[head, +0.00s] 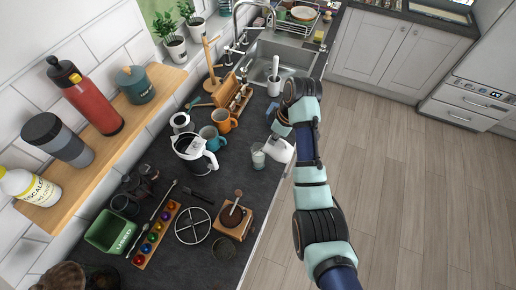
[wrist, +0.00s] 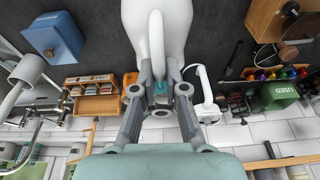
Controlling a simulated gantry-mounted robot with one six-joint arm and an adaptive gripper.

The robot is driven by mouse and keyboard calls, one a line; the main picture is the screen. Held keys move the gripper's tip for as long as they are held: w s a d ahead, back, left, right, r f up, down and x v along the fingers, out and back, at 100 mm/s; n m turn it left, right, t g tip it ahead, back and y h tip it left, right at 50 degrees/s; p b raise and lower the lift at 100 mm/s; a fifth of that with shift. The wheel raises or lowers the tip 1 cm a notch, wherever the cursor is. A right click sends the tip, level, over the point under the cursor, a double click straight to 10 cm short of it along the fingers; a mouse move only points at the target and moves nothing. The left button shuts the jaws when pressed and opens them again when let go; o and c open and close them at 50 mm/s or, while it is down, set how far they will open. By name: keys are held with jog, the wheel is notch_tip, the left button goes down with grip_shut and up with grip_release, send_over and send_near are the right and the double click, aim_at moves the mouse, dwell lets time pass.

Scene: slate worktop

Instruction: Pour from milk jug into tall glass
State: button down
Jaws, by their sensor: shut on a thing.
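The white milk jug (head: 280,151) is tilted over the worktop near its front edge, its upper end toward the tall glass. My gripper (head: 283,129) is shut on the jug's handle; in the wrist view the gripper (wrist: 160,88) pinches the handle, with the white jug body (wrist: 172,22) beyond it. The tall glass (head: 258,158) stands upright just left of the jug, clear with something pale inside. Whether the jug touches the glass, and whether milk is flowing, I cannot tell. The glass cannot be made out in the wrist view.
A black-and-white kettle (head: 194,153), a teal mug (head: 211,137) and an orange mug (head: 222,120) stand left of the glass. A wooden grinder (head: 233,218) stands nearer the camera. The worktop between grinder and glass is clear.

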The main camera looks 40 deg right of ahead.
jog(key=shift+w+a+r+g, duration=0.15)
jog(key=shift+w+g, duration=0.15)
jog(key=shift+w, duration=0.05)
jog(key=shift+w+a+r+g, duration=0.1)
jog(key=shift+w+g, duration=0.2)
jog(key=shift+w, duration=0.05)
dwell(0.3)
